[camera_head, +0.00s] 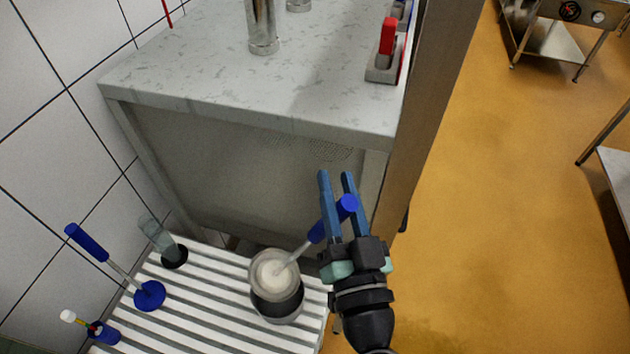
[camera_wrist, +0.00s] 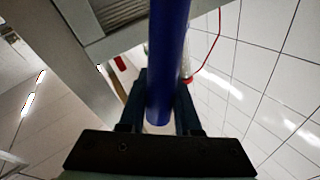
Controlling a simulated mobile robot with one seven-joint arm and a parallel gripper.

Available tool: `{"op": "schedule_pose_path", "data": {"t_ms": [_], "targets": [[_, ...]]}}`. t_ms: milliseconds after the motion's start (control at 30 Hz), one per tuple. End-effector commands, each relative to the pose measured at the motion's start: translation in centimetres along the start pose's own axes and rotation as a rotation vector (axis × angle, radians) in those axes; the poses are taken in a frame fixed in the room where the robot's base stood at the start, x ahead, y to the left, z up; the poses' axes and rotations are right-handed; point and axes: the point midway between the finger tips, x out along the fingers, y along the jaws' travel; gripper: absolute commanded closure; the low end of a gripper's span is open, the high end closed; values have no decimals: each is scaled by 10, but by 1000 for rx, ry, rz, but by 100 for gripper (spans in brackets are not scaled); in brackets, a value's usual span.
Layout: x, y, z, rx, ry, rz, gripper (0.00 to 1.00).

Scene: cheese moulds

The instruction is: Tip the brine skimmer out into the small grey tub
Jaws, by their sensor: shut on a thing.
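My gripper (camera_head: 336,180) is shut on the blue handle of the brine skimmer (camera_head: 318,232). The handle leans up to the right, and its thin pale shaft runs down left to a round head. The small grey tub (camera_head: 281,309) stands upright on a slatted rack, left of my gripper. The skimmer's head is at the tub's mouth, with something whitish in view there. I cannot tell whether the head is inside the tub or just above it. In the wrist view the blue handle (camera_wrist: 168,60) stands between my fingers; the head is hidden there.
The white slatted rack (camera_head: 212,292) also bears a blue-handled tool with a round blue foot (camera_head: 150,295), a clear tube in a dark holder (camera_head: 160,236) and a blue cup with thin items (camera_head: 105,333). A grey stone-topped counter (camera_head: 200,70) rises behind. Open orange floor lies right.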

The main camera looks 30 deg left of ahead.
Motion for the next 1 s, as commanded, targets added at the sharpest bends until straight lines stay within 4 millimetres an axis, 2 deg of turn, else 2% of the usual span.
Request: {"op": "schedule_pose_path", "data": {"t_ms": [367,1000], "targets": [[-21,38,-10,112,67,-1,100],[-55,100,14,300,170,-3,100]]}}
